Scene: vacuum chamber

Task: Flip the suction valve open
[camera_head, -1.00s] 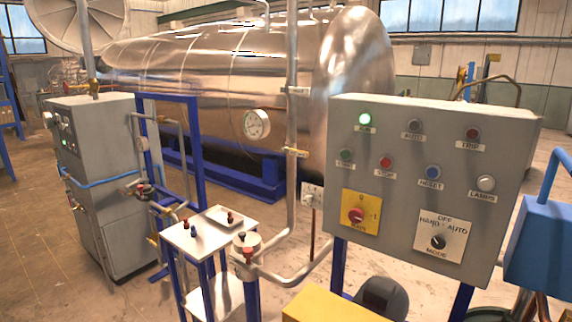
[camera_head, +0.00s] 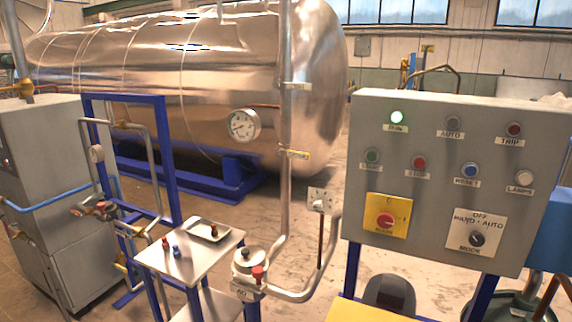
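I cannot tell for sure which fitting is the suction valve. A fitting with a red handle (camera_head: 258,273) sits low on the grey pipe by a round silver pot-like part (camera_head: 249,259). A small plate with a white lever or knob (camera_head: 320,200) is to the right of that pipe. More small valves with red parts (camera_head: 102,208) sit on pipework at the left. Labels there are too small to read. Neither of my grippers is in view.
A grey control panel (camera_head: 440,220) with a lit green lamp (camera_head: 397,117) stands at the right. A small table (camera_head: 150,258) with a tray (camera_head: 209,232) stands left of the pipe. A shiny tank (camera_head: 210,90) and grey cabinet (camera_head: 40,160) lie behind and left. Open floor (camera_head: 335,250) is limited.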

